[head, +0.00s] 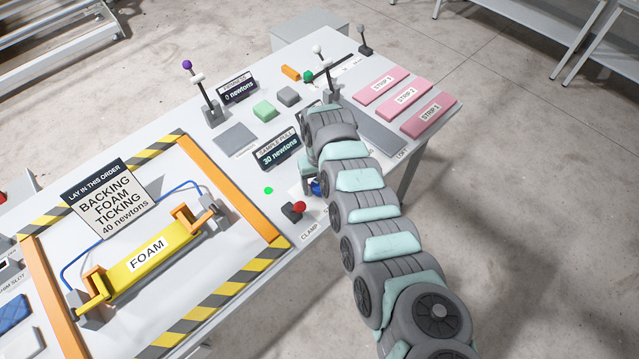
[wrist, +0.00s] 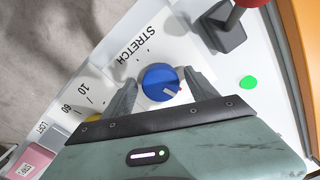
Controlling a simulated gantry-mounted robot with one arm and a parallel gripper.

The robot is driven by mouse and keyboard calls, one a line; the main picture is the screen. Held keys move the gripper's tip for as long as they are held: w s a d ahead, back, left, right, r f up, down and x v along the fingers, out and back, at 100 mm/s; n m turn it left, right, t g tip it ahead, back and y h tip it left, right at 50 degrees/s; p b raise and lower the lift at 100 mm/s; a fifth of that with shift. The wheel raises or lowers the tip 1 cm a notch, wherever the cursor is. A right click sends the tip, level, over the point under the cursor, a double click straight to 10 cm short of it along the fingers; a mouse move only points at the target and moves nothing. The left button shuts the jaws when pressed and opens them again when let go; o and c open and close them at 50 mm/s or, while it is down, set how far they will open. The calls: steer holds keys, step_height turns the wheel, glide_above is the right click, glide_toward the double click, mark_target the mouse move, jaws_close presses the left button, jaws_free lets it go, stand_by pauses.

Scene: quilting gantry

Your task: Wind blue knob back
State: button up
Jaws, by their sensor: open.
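The blue knob (wrist: 160,82) sits on a white panel beside the word STRETCH in the wrist view. Its white pointer mark is toward the lower right. My gripper (wrist: 160,79) is open, with one grey finger on each side of the knob; I cannot tell whether either finger touches it. In the head view only a bit of the blue knob (head: 316,187) shows beside my arm, and the arm hides most of my gripper. The SAMPLE PULL display (head: 278,150) reads 30 newtons.
A red-topped lever (head: 299,207) stands close to the knob, near the CLAMP label; it also shows in the wrist view (wrist: 228,32). A sign (head: 110,199) reads 40 newtons.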

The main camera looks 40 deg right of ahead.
steer(key=shift+c, duration=0.5)
steer(key=c, duration=1.3)
steer(key=shift+o, duration=0.2)
steer(key=shift+r, duration=0.1)
